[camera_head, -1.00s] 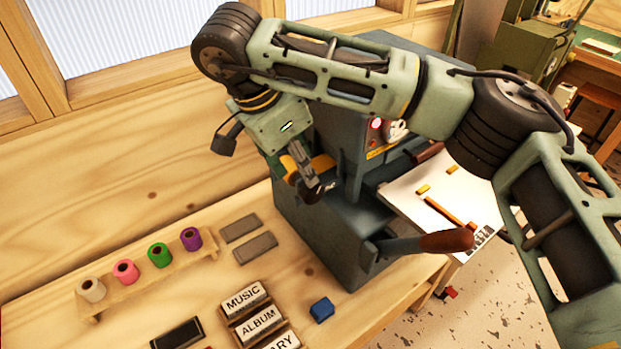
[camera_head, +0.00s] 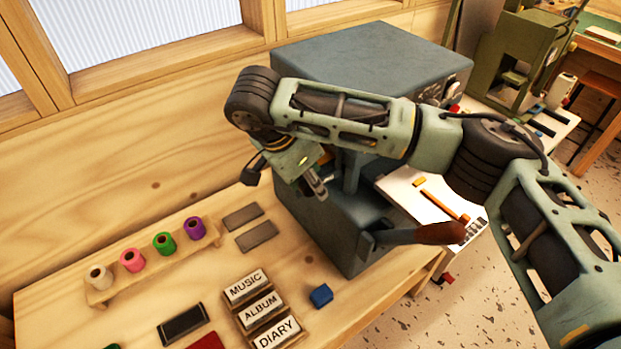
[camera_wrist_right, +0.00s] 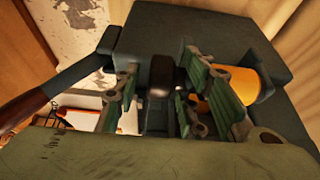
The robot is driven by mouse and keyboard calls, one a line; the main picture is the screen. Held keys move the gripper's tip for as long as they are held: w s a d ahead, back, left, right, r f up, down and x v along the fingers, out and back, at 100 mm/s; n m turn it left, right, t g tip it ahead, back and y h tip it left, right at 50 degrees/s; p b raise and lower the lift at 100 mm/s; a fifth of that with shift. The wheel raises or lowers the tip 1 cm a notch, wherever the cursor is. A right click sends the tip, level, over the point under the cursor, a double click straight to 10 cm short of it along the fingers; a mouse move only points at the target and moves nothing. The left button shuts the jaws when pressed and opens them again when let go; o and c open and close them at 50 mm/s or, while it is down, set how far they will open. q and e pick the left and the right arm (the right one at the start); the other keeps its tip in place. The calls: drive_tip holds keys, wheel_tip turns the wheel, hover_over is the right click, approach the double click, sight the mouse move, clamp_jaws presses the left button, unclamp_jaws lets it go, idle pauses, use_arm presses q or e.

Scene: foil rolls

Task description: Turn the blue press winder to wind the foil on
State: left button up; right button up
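The blue-grey press (camera_head: 375,52) stands at the bench's right end, partly behind my right arm. My right gripper (camera_head: 319,188) is at the press's left front side, fingers pointing down. In the wrist view, the right gripper (camera_wrist_right: 160,76) is open, with a dark rounded knob (camera_wrist_right: 161,72), seemingly the winder's, between its fingers. Gaps show on both sides of the knob. An orange-yellow foil roll (camera_wrist_right: 236,84) sits on the press, right of the fingers. In the head view my wrist hides the roll and knob. My left gripper is out of view.
The press lever's red-brown handle (camera_head: 440,233) sticks out to the right. A wooden rack (camera_head: 155,275) holds white, pink, green and purple rolls. Grey plates, a blue block (camera_head: 321,295) and MUSIC, ALBUM and DIARY blocks (camera_head: 262,308) lie on the bench in front.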

clamp_jaws()
drive_tip(key=shift+f+b, duration=0.1)
drive_tip(key=shift+b, duration=0.25)
drive_tip(key=g+y+b, duration=0.1)
drive_tip(key=y+b, duration=0.1)
drive_tip(key=b, duration=0.1)
drive_tip(key=g+y+b, duration=0.1)
drive_tip(key=shift+w+d+f+g+b, duration=0.2)
drive_tip(key=shift+d+f+g+b, duration=0.05)
drive_tip(key=shift+g+b, duration=0.1)
drive_tip(key=shift+r+g+y+b, duration=0.25)
drive_tip(key=shift+g+y+b, duration=0.2)
drive_tip(key=shift+y, duration=0.45)
drive_tip(key=shift+o, duration=0.2)
unclamp_jaws()
drive_tip(key=shift+r, duration=0.15)
